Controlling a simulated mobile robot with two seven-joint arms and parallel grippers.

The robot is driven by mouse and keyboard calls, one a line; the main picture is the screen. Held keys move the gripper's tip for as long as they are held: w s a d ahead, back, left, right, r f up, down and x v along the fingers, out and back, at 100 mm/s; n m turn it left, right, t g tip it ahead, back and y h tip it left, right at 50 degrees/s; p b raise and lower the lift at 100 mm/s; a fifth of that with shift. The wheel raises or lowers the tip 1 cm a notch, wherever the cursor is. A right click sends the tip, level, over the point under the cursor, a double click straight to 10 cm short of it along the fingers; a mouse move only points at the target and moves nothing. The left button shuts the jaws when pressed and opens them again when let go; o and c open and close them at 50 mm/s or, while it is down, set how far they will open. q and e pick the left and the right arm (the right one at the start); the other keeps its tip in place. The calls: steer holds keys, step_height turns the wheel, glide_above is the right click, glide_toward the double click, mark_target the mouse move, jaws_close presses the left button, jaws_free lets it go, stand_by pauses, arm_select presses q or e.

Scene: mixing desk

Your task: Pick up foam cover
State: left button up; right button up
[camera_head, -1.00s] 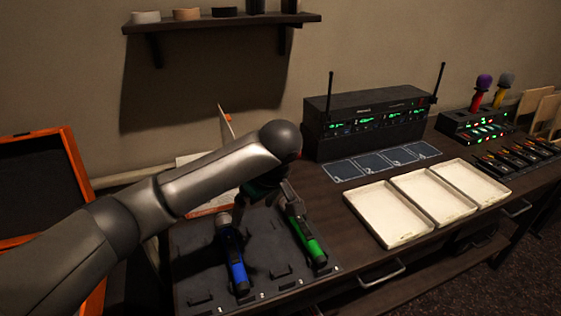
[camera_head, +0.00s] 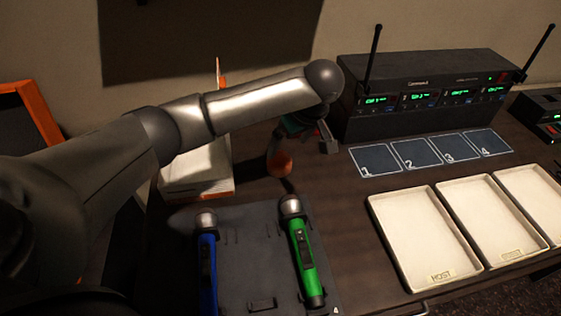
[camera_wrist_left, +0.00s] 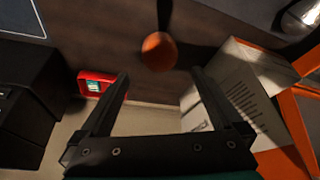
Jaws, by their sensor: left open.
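An orange ball-shaped foam cover (camera_head: 280,164) is on the dark desk behind the microphone tray, partly hidden by my left gripper in the head view. In the left wrist view the orange foam cover (camera_wrist_left: 159,53) shows just beyond the fingertips, about midway between them. My left gripper (camera_head: 303,146) is open and empty, pointing down at the desk close to the cover; the wrist view shows its two spread fingers (camera_wrist_left: 160,76). I see no contact between the fingers and the cover. My right gripper is not in view.
A black tray (camera_head: 245,240) holds a blue microphone (camera_head: 207,262) and a green microphone (camera_head: 304,262). A white, orange-edged box or book (camera_head: 197,172) is left of the cover. A receiver rack (camera_head: 430,98), numbered mats (camera_head: 425,152) and cream trays (camera_head: 412,235) are right.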

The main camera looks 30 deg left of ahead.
mark_target(282, 157)
arm_select(q)
steer(key=x, duration=0.3)
steer(key=shift+f+b, duration=0.25)
steer(key=shift+b, duration=0.1)
steer(key=shift+b+x, duration=0.3)
steer(key=shift+x, duration=0.55)
steer(key=b+x, duration=0.1)
steer(key=x, duration=0.2)
steer(key=shift+r, duration=0.1)
steer(key=shift+b+x, duration=0.4)
steer(key=shift+x, duration=0.55)
steer(key=c, duration=1.2)
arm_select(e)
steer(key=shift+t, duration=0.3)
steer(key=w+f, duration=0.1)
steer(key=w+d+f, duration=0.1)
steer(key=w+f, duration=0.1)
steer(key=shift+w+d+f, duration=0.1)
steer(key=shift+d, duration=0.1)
